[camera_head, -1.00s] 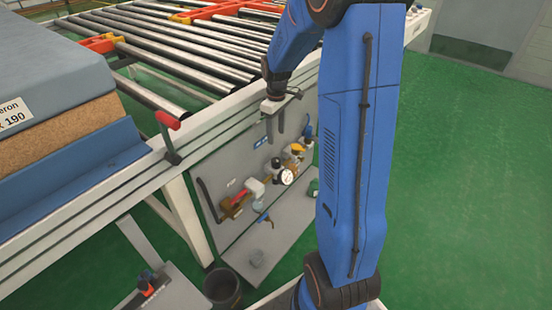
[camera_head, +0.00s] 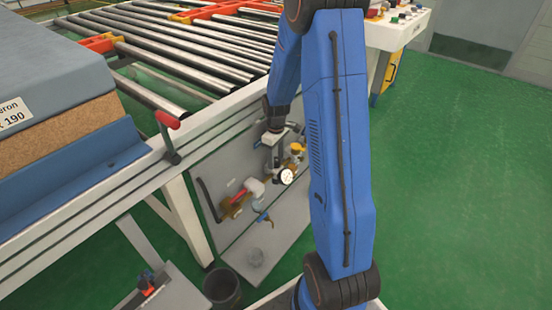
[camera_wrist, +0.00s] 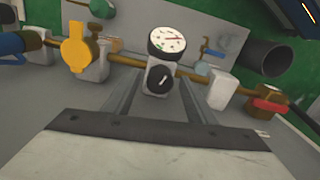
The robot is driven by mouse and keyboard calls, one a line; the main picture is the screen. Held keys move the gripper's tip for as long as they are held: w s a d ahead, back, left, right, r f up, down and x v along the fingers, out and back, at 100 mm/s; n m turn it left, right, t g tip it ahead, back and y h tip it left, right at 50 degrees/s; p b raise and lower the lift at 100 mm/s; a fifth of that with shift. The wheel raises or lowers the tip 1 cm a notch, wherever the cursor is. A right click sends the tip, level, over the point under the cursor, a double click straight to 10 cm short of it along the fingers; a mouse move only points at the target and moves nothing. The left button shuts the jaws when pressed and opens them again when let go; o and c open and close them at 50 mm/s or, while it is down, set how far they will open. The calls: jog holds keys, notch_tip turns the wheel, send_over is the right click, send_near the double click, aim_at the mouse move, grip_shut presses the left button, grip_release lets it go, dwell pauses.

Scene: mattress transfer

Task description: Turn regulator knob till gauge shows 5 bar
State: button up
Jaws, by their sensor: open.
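The regulator knob (camera_wrist: 159,79) is a black dial with a white mark, on a pale block along a brass pipe. The round white pressure gauge (camera_wrist: 167,41) sits beside it in the wrist view and also shows in the head view (camera_head: 287,176). Its reading is too small to tell. My gripper (camera_wrist: 159,88) is open, with one grey finger on each side of the knob in the picture. I cannot tell whether the fingers touch it. In the head view my gripper (camera_head: 273,152) hangs just above the gauge and hides the knob.
A yellow valve handle (camera_wrist: 78,48) and a red valve handle (camera_wrist: 268,106) flank the regulator on the same pipe. The panel (camera_head: 222,172) hangs below the roller conveyor (camera_head: 190,45). A dark bin (camera_head: 222,288) stands on the floor. Green floor is free at right.

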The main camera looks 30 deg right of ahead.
aim_at(276, 159)
jog(key=shift+c, duration=0.6)
jog(key=c, duration=0.9)
jog(key=shift+m, duration=1.5)
jog(key=o, duration=1)
notch_tip(276, 159, up, 17)
jog(key=shift+r, duration=0.2)
